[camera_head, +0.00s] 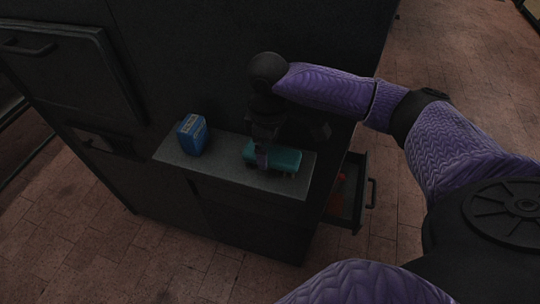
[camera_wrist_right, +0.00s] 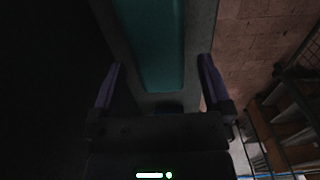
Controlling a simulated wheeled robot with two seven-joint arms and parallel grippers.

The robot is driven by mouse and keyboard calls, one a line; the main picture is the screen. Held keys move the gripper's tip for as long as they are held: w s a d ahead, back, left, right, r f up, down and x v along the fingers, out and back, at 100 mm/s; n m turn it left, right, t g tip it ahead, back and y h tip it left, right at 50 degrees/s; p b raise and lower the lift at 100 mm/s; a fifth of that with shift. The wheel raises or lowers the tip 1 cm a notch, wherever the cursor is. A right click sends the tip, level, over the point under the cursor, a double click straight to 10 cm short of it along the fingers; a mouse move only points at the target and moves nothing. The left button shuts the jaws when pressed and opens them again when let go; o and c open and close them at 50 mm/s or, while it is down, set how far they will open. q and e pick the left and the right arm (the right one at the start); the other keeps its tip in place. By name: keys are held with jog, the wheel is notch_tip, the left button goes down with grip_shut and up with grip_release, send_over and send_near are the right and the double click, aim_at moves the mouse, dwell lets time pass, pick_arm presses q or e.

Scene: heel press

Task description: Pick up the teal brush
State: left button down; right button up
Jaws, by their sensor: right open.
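The teal brush (camera_head: 285,158) lies on the grey shelf of the dark press, toward its right end. My right gripper (camera_head: 262,158) is over the brush and hides part of it. In the right wrist view the brush's teal top (camera_wrist_right: 160,45) runs between the two open fingers of my right gripper (camera_wrist_right: 160,85), with a gap on each side. The fingers hold nothing. My left gripper does not show.
A blue box (camera_head: 192,134) stands on the grey shelf (camera_head: 225,170) to the left of the brush. An open drawer (camera_head: 345,190) with a red item inside sticks out at the right, below the shelf. The dark press body (camera_head: 200,50) rises behind the shelf. Brick floor surrounds it.

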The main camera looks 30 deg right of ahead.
aim_at(271, 152)
jog(key=f, duration=0.3)
jog(key=shift+s+d+f+b, duration=0.2)
jog(key=shift+f+b, duration=0.1)
jog(key=shift+f, duration=0.1)
jog(key=shift+w+r, duration=0.1)
jog(key=c, duration=1.2)
